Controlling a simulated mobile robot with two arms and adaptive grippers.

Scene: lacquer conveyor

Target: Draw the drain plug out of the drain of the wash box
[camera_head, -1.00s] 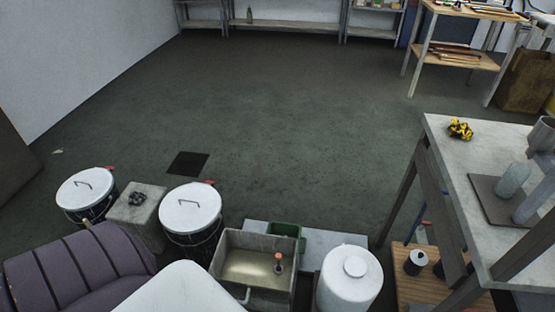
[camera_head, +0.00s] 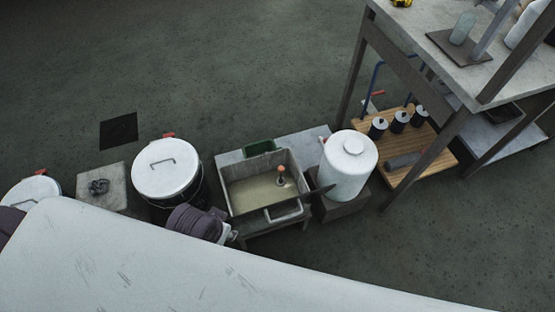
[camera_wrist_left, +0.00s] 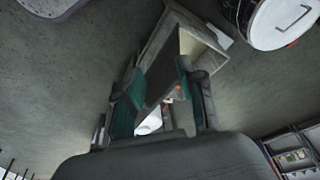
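The grey wash box (camera_head: 232,196) stands open-topped at the middle of the head view, with murky yellowish liquid inside. The drain plug (camera_head: 281,172) stands upright in it toward the right, with an orange-red top on a dark stem. Its foot is hidden in the liquid. In the left wrist view the wash box (camera_wrist_left: 212,42) lies beyond my left gripper (camera_wrist_left: 158,72), whose two teal-padded fingers are open and apart. A small reddish spot between them may be the plug top. My purple left arm shows just left of the box in the head view. My right gripper is not in view.
A white lidded drum (camera_head: 168,168) stands left of the box and a white round tank (camera_head: 349,166) close on its right. A green container (camera_head: 260,147) sits behind. A workbench (camera_head: 413,20) with a lower wooden shelf (camera_head: 392,162) is at right.

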